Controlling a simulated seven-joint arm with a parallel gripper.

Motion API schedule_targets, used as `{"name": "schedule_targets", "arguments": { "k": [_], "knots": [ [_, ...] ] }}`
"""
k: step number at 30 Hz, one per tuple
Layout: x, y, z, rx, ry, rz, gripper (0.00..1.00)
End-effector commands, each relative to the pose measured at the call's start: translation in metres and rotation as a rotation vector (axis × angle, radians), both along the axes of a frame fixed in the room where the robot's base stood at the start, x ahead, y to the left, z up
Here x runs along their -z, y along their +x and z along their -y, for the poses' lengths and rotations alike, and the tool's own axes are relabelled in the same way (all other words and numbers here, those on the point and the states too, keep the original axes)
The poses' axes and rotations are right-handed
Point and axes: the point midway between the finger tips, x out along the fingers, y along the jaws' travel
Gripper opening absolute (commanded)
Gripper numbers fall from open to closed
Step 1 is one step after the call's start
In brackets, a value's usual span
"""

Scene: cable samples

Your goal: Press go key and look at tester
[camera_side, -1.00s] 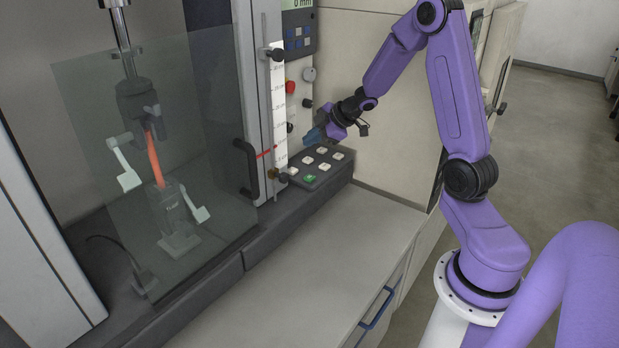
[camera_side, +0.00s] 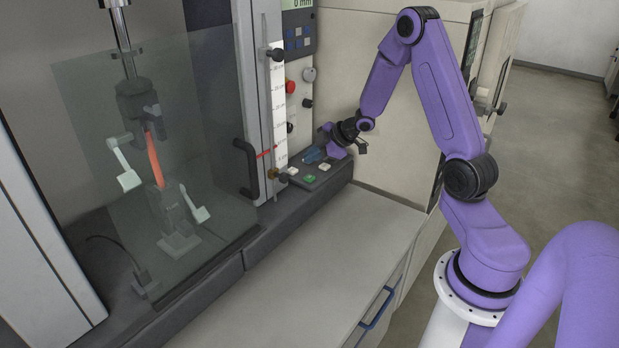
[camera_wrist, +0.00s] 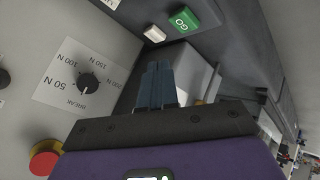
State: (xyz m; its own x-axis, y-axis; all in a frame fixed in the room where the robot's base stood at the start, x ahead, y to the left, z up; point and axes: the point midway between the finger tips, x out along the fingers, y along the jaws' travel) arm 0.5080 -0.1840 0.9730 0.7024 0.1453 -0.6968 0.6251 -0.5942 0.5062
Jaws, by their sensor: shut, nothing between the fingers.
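The green GO key (camera_side: 310,178) is on the dark key panel at the tester's front. In the wrist view the GO key (camera_wrist: 183,19) lies beyond my fingertips, apart from them. My gripper (camera_side: 309,157) is shut and empty, with its blue fingers low over the panel, behind the GO key. The fingers also show in the wrist view (camera_wrist: 157,70). The tester (camera_side: 244,85) stands at left. An orange cable sample (camera_side: 154,160) is upright between its upper and lower clamps, behind a clear guard (camera_side: 85,190).
A white key (camera_wrist: 155,33) sits beside the GO key; my fingers hide several other keys. A red knob (camera_side: 291,87) and a dial (camera_wrist: 88,84) are on the tester's face. The display (camera_side: 299,4) is cut off, showing "0 mm". The bench top (camera_side: 310,260) is clear.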

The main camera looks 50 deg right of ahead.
Motion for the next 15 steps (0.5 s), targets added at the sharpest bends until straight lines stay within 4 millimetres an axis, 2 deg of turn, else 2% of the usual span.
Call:
{"name": "schedule_targets", "arguments": {
  "k": [6, 15],
  "knots": [
    [0.023, 0.000, 0.000, 0.001, 0.001, -0.002, 0.00],
    [0.033, 0.000, 0.000, 0.000, -0.002, 0.000, 0.00]
  ]
}}
